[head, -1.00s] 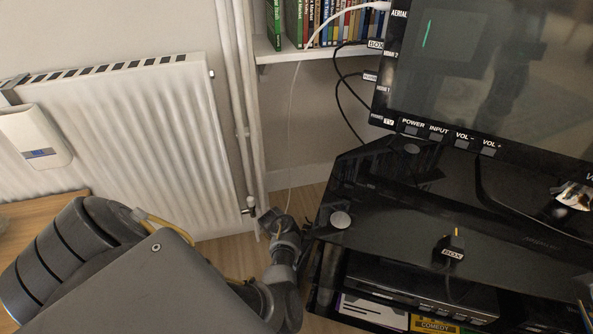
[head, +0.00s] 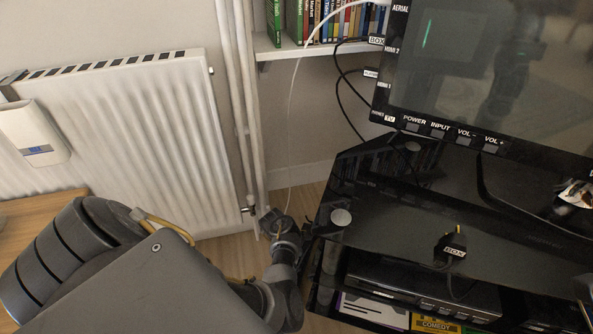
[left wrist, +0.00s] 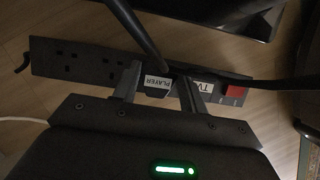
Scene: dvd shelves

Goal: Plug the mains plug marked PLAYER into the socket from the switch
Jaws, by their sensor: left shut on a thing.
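In the left wrist view the black plug marked PLAYER (left wrist: 158,84) is between the two fingers of my left gripper (left wrist: 160,88), which is shut on it. The plug is over the dark socket strip (left wrist: 48,60); I cannot tell whether its pins are in a socket. To its right a plug marked TV (left wrist: 204,87) is at the strip, beside the red switch (left wrist: 236,91) at the strip's right end. Open sockets show to the left. In the head view my left wrist is low beside the black stand, its fingertips hidden.
A plug marked BOX (head: 454,248) lies on the glass stand (head: 385,222), under the television (head: 480,75). A radiator (head: 130,140) and pipes are on the left. Dark cables (left wrist: 140,35) cross above the strip. A white cable (head: 290,130) hangs near the pipes.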

